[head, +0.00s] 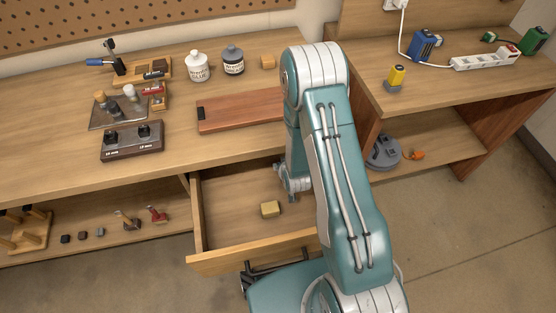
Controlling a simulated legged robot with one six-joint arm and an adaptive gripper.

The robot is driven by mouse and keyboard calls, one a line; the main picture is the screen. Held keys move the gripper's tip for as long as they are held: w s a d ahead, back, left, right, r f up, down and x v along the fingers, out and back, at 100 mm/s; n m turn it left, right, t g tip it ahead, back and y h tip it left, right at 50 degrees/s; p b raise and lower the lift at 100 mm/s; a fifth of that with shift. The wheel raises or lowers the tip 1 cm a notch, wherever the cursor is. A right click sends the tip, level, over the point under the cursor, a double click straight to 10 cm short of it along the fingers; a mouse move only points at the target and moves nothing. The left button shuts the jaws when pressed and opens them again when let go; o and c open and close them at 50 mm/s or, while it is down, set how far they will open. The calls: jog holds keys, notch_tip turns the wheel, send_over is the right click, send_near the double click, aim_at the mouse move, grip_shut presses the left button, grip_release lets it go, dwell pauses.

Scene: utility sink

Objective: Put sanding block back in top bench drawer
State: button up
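The top bench drawer (222,264) is pulled out below the bench. A small yellow-tan block (270,209), which looks like the sanding block, lies on the drawer floor near its middle. My gripper (291,190) points down over the drawer, behind and to the right of the block, and looks apart from it. My arm hides much of the gripper and the right side of the drawer. The fingers are too small and covered to show whether they are open or shut.
On the bench are a reddish board (240,109), two bottles (197,67), a small wooden block (267,61) and a dark bit holder (132,142). A lower shelf (100,219) holds small tools at left. A side bench (440,90) with a power strip (484,60) stands at right.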

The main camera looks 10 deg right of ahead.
aim_at(278, 157)
jog(key=shift+w+d+f, duration=0.2)
jog(key=shift+w+f, duration=0.05)
jog(key=shift+w, duration=0.2)
jog(key=shift+w+d+f, duration=0.15)
jog(key=shift+w+f, duration=0.1)
jog(key=shift+w, duration=0.2)
jog(key=x, duration=0.3)
jog(key=shift+w+a, duration=0.25)
jog(key=shift+w, duration=0.1)
jog(key=shift+w+a+f, duration=0.1)
jog(key=shift+w+a, duration=0.05)
jog(key=shift+a, duration=0.05)
jog(key=shift+d, duration=0.15)
jog(key=o, duration=1.3)
jog(key=shift+d, duration=0.15)
